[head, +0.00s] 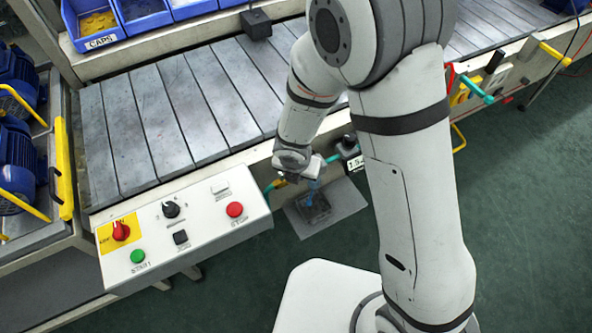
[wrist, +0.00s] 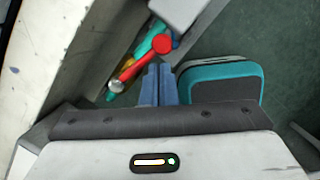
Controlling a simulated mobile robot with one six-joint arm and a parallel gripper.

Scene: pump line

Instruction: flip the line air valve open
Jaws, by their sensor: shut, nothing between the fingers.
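In the wrist view a red lever (wrist: 138,66) with a round red end slants up and right from a silver pivot. It lies close over a teal pipe (wrist: 145,46), at a small angle to it, with a bit of yellow beside it. My gripper (wrist: 158,70) has its blue fingers together, empty, their tips just below the lever's round end. I cannot tell whether they touch it. In the head view my gripper (head: 314,188) is below the conveyor's front edge, beside a short teal and yellow fitting (head: 274,185). The red lever is not visible there.
A control box (head: 185,228) with knobs and buttons stands left of my gripper. A black knob (head: 348,142) is close on its right. A teal-rimmed grey thing (wrist: 222,80) lies right of the fingers. More coloured handles (head: 476,90) are further right.

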